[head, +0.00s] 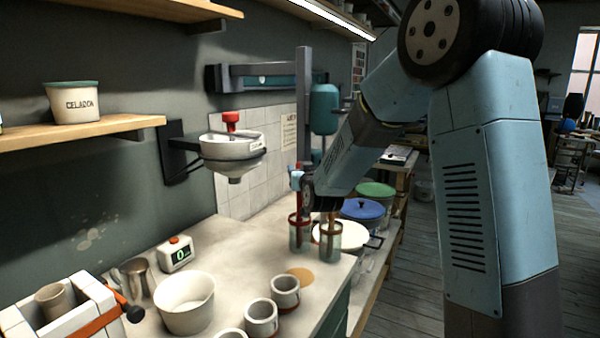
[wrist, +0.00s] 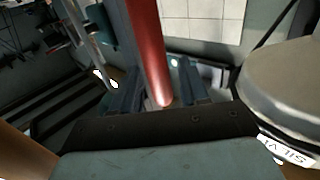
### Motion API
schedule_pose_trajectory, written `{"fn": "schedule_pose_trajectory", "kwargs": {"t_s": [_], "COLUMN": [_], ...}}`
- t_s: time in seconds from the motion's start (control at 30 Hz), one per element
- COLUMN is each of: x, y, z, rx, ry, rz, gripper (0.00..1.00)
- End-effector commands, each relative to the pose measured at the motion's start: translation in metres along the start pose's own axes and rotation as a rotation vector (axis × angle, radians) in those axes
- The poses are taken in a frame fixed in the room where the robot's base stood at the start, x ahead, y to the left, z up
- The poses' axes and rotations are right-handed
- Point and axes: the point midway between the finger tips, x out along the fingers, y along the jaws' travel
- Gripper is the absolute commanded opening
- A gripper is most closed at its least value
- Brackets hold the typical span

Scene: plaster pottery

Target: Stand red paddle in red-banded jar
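The red paddle (head: 299,203) is upright, a thin red rod at my gripper (head: 297,181). Its lower part runs down into the left glass jar, the red-banded jar (head: 300,240), though its foot is hard to make out. In the wrist view the red handle (wrist: 148,45) passes between my two fingers (wrist: 160,85), its rounded end near the palm. The jar does not show clearly in the wrist view.
A second jar (head: 331,250) with a brown band and brown stick stands close on the right. A blue lid (head: 362,209) and a cream lid (head: 350,234) are behind it. A wall basin (head: 233,148) hangs left. Cups (head: 261,318) and a white bucket (head: 184,305) stand in front.

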Motion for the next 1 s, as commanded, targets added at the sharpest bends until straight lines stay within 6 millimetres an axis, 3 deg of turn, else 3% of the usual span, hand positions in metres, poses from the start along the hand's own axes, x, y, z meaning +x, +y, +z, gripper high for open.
{"fn": "schedule_pose_trajectory", "kwargs": {"t_s": [0.1,0.47,0.67,1.0], "x": [0.0,-0.006,-0.035,-0.102], "y": [0.0,0.0,0.0,0.0], "z": [0.0,0.0,0.0,0.0], "rx": [0.0,0.0,-0.001,0.0], "ry": [0.0,-0.001,-0.001,0.001], "rz": [0.0,0.0,0.0,0.0], "gripper": [0.56,0.56,0.56,0.56]}}
